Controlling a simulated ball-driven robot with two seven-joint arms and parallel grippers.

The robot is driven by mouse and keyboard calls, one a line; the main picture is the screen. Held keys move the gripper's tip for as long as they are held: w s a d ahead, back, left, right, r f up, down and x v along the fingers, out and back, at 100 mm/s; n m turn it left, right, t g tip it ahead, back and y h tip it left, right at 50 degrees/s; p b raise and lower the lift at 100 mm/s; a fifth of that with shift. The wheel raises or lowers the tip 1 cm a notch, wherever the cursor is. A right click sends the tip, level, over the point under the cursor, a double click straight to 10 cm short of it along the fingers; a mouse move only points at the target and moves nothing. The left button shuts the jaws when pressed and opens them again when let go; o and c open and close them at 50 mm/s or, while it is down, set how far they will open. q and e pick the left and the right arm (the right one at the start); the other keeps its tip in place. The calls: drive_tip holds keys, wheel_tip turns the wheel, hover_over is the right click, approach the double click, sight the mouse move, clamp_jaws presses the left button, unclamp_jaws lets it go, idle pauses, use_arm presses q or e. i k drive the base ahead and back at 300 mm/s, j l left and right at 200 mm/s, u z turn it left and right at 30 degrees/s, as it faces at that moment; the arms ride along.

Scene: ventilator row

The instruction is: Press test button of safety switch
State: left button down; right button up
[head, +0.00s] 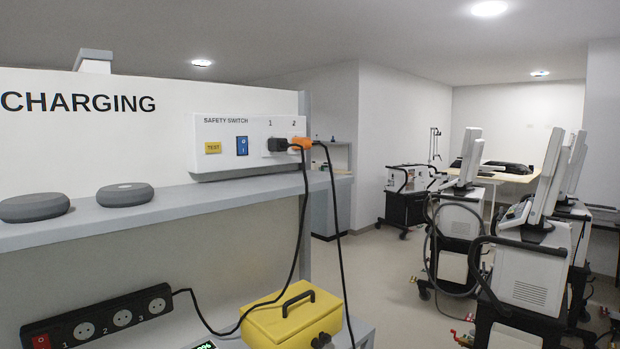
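A blue rocker switch (242,146) is just right of the button. Sockets labelled 1 and 2 are at the right; a black plug (279,145) is in socket 1 and an orange plug (301,143) is at socket 2. Neither of my grippers shows in the head view.
Two grey round devices, one at left (34,207) and one nearer the switch (125,194), sit on the shelf (180,212). Below are a black power strip (98,319) and a yellow box (292,317). Black cables hang before the shelf's right end. Ventilator carts (530,260) stand right; floor between is clear.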

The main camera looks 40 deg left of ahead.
sight(211, 147)
drive_tip(key=i+u, duration=0.4)
drive_tip(key=i+l+u, duration=0.1)
drive_tip(key=u, duration=0.35)
drive_tip(key=i+l+u, duration=0.25)
drive_tip(key=u, duration=0.15)
drive_tip(key=i+l+u, duration=0.3)
drive_tip(key=u, duration=0.15)
drive_tip(key=i+l+u, duration=0.2)
drive_tip(key=u, duration=0.15)
drive_tip(key=i+l+u, duration=0.2)
drive_tip(key=u, duration=0.2)
